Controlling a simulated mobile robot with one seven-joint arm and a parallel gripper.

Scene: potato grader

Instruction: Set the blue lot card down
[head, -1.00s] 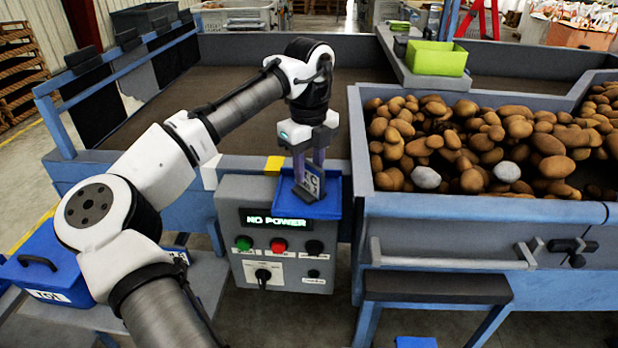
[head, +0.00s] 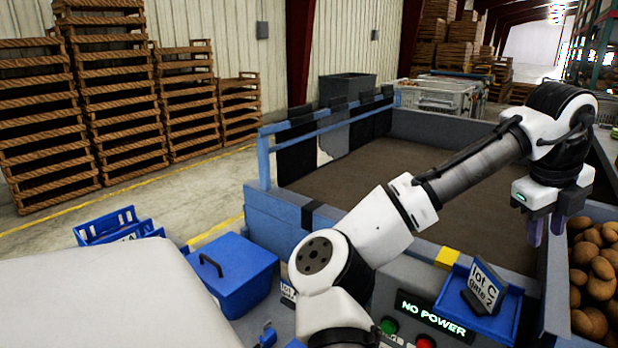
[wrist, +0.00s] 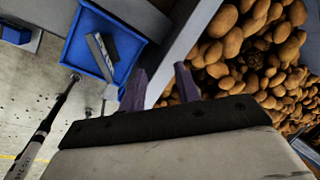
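The lot card (head: 483,289), a dark-edged card lettered "lot C" and "gate", stands tilted in the shallow blue tray (head: 508,325) on top of the control box. In the wrist view the card (wrist: 101,55) shows from above inside the blue tray (wrist: 77,45). My gripper (head: 544,232) is open and empty, to the right of the card and above it, near the edge of the potato bin. Its two purple fingers (wrist: 162,84) stand apart in the wrist view, with nothing between them.
The control box (head: 400,285) reads "NO POWER" and has a green and a red button. Potatoes (head: 597,270) fill the bin on the right. A lidded blue box (head: 235,272) stands at left. Wooden crates (head: 110,100) are stacked behind. The brown bed (head: 400,190) is empty.

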